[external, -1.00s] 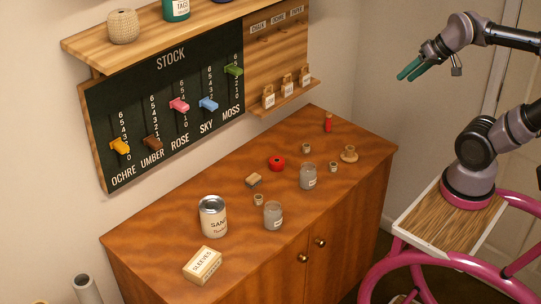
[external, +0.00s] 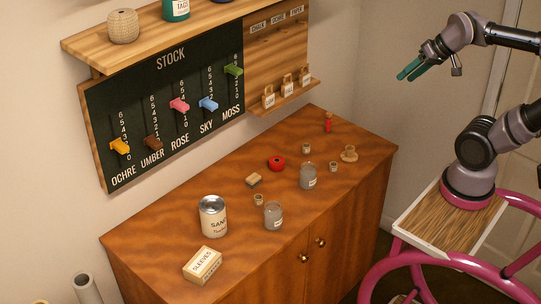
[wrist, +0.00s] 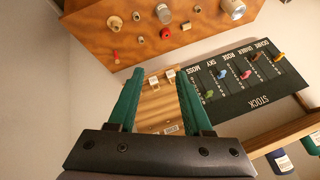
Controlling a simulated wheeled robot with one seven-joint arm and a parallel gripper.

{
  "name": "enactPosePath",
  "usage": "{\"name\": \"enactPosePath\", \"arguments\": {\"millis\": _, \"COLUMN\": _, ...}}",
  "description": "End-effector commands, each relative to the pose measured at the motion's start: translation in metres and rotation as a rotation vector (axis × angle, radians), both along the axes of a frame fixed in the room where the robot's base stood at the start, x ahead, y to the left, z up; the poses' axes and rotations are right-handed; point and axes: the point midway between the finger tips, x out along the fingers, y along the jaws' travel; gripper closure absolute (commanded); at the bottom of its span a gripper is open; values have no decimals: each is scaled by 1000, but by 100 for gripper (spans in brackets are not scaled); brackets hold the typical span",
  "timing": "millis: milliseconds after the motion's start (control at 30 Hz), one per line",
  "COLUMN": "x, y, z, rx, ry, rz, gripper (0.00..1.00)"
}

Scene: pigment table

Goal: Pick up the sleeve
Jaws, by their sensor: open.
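My gripper (external: 408,72) is open and empty, held high to the right of the wooden cabinet. In the wrist view its two green fingers (wrist: 160,75) stand apart with nothing between them. A cream box marked SLEEVES (external: 203,265) lies at the cabinet top's near left. Small tan ring-like pieces stand on the top: one by the front jar (external: 258,199), one farther back (external: 306,148), one near the right jar (external: 333,167). I cannot tell which of these, if any, is the sleeve. My gripper is far from all of them.
A STOCK board (external: 165,80) hangs behind.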

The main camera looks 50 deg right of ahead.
Motion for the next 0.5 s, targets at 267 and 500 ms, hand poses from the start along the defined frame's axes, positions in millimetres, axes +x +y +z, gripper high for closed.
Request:
{"name": "enactPosePath", "arguments": {"millis": 267, "x": 0, "y": 0, "z": 0, "rx": 0, "ry": 0, "rz": 0, "gripper": 29}}
{"name": "enactPosePath", "arguments": {"millis": 500, "x": 12, "y": 1, "z": -4, "rx": 37, "ry": 38, "rz": -25, "gripper": 29}}
